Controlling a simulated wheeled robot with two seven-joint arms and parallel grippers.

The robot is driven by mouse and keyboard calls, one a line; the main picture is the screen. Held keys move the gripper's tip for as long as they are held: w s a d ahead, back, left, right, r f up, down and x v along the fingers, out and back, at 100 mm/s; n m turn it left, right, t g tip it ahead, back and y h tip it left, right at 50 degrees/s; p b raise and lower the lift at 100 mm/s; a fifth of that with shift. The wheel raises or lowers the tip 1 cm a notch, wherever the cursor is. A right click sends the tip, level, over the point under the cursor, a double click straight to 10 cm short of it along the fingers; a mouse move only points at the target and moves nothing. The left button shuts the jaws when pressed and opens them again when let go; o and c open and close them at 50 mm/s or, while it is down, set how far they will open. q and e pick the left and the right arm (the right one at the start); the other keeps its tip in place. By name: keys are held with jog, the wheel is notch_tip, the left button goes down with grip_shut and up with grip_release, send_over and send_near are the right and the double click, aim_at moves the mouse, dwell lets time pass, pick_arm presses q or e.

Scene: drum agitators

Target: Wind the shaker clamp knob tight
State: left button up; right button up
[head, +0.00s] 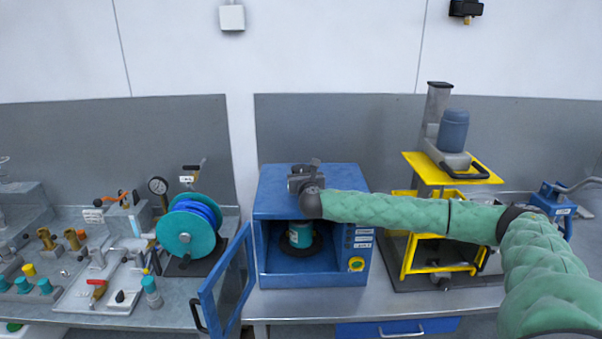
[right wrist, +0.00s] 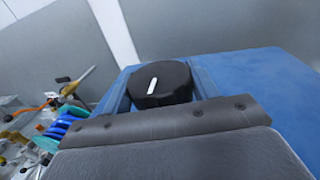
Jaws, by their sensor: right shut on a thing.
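The shaker is a blue cabinet (head: 312,276) on the bench in the middle of the head view, with its door (head: 228,287) swung open to the left. A teal can (head: 300,235) stands inside on a dark round base. The clamp knob (right wrist: 160,88), black and round with a white mark, is on the shaker's top in the right wrist view. My right gripper (head: 305,176) is over the top of the shaker and shut on the knob; in the head view it hides the knob. My left gripper is not in view.
A teal reel with blue hose (head: 187,231) and a gauge (head: 158,186) stand left of the open door. A yellow frame (head: 408,262) with a blue-grey container (head: 453,130) on top stands to the right. Small fittings crowd the far left bench.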

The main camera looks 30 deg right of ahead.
jog(key=shift+a+f+m+g+h, duration=0.1)
jog(key=shift+m+g+h, duration=0.5)
jog(key=shift+m+h, duration=0.45)
jog(key=m+g+h+b, duration=0.1)
jog(key=m+g+h, duration=0.2)
jog(key=h, duration=0.1)
jog(key=shift+h, duration=0.25)
jog(key=shift+m+g+h, duration=1.5)
jog(key=shift+m+g, duration=0.35)
jog(key=shift+g, duration=0.65)
jog(key=shift+r+g, duration=0.2)
jog(key=shift+g, duration=0.1)
jog(key=o, duration=1)
jog(key=shift+c, duration=0.2)
jog(key=shift+f, duration=0.1)
